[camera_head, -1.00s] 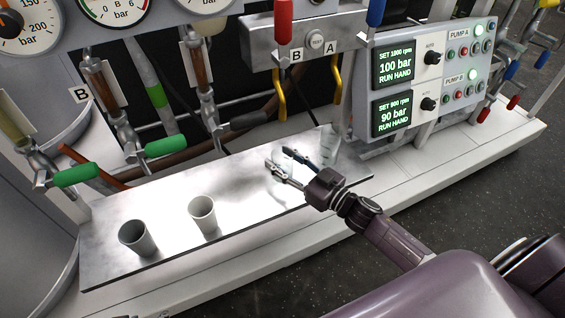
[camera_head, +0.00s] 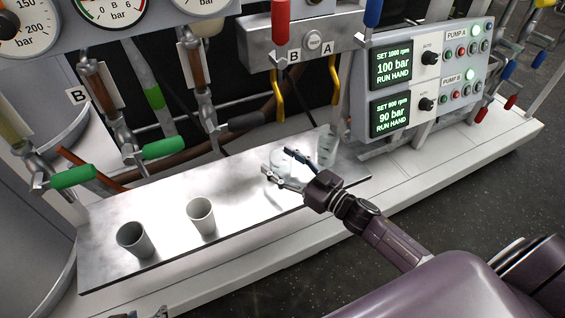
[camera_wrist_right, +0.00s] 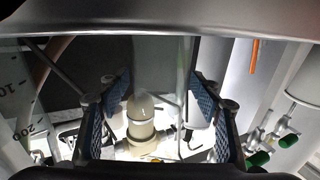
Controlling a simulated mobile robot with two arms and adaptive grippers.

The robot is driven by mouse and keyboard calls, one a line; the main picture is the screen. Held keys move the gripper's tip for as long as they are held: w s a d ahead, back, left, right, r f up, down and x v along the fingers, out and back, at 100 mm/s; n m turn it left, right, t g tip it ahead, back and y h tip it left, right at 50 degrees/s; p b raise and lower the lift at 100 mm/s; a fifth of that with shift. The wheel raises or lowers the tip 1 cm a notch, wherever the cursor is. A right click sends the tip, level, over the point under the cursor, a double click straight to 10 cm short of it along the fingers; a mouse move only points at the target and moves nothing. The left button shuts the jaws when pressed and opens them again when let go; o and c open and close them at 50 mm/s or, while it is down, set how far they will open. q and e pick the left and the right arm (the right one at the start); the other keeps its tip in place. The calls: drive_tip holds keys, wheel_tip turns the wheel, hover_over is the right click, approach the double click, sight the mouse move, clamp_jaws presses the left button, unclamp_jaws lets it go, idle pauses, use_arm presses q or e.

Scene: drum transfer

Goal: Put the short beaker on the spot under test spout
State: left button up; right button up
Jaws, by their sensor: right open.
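Two clear glass vessels stand at the right end of the metal shelf in the head view. The shorter-looking one, taken as the short beaker (camera_head: 281,158), is at my right gripper (camera_head: 275,164) and partly hidden by it. The taller-looking glass (camera_head: 327,148) stands to its right. In the right wrist view my right gripper (camera_wrist_right: 158,118) has its fingers spread, with clear glass walls (camera_wrist_right: 186,70) between them; contact cannot be told. A glass with volume marks (camera_wrist_right: 20,115) is at the left edge there. Small dark parts at the head view's bottom left may be my left gripper (camera_head: 150,313).
Two grey-white cups (camera_head: 135,239) and (camera_head: 201,216) stand on the left half of the metal shelf (camera_head: 105,270). Green-handled valves (camera_head: 72,177) hang over its back edge. The pump panel (camera_head: 425,80) is behind right. The test spout is not clearly identifiable.

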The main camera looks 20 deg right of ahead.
sight(289, 167)
drive_tip(key=shift+r, duration=0.1)
drive_tip(key=p+v, duration=0.1)
drive_tip(key=v, duration=0.4)
drive_tip(key=shift+s+d, duration=0.1)
drive_tip(key=shift+s, duration=0.1)
use_arm(q)
drive_tip(key=s+a+g+p, duration=0.1)
drive_tip(key=s+g, duration=0.1)
drive_tip(key=s, duration=0.4)
drive_tip(key=shift+s+a+f+g+y, duration=0.15)
drive_tip(key=shift+a+f+g+y, duration=0.15)
drive_tip(key=shift+a+f+g, duration=0.1)
use_arm(e)
drive_tip(key=v, duration=0.6)
drive_tip(key=shift+s, duration=0.25)
drive_tip(key=shift+d, duration=0.15)
